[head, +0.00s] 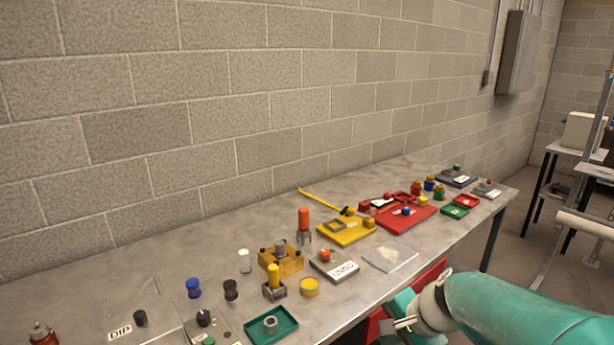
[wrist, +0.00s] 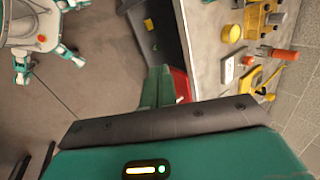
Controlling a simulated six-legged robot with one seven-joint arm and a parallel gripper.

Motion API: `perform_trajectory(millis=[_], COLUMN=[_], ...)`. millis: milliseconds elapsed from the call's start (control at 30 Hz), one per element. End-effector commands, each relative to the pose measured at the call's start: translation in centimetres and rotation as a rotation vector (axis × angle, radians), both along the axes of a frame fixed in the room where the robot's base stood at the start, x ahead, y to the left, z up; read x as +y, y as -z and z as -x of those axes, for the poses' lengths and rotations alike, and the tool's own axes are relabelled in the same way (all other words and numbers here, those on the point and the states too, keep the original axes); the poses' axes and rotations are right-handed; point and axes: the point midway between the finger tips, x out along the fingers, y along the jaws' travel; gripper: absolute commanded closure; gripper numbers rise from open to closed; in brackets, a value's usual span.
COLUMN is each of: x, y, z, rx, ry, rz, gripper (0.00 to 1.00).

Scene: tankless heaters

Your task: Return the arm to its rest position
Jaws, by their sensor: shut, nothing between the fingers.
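My teal arm (head: 530,308) reaches in from the lower right in the head view, in front of the table's near edge. Its white and teal end, with my gripper (head: 405,323), is low at the bottom of the picture, apart from the items on the table. My gripper is shut and holds nothing. Its fingers are small and partly hidden. The wrist view looks past a dark bar and a teal housing to the floor and the table edge.
A long grey table (head: 225,228) along a block wall holds a yellow tray (head: 345,232), a red tray (head: 392,222), a green tray (head: 270,325) and several small parts. A red object (head: 430,273) is below its near edge. Open floor (wrist: 85,80) shows in the wrist view.

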Motion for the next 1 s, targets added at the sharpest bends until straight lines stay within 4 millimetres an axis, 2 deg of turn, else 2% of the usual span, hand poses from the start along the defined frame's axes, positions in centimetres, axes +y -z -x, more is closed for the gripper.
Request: perform_trajectory(millis=[33, 100, 300, 500, 667, 1000], x=[0.6, 1.0, 1.3, 0.5, 0.1, 0.1], y=[-1.2, -2.3, -4.8, -6.3, -6.7, -6.7], z=[1.4, 3.3, 8.6, 12.4, 13.4, 13.5], rx=[-0.035, -0.075, -0.179, -0.251, -0.267, -0.268], ry=[-0.082, -0.197, -0.504, -0.728, -0.794, -0.797], rz=[0.061, 0.154, 0.421, 0.647, 0.72, 0.723], gripper=[1.0, 1.0, 1.0, 1.0, 1.0, 1.0])
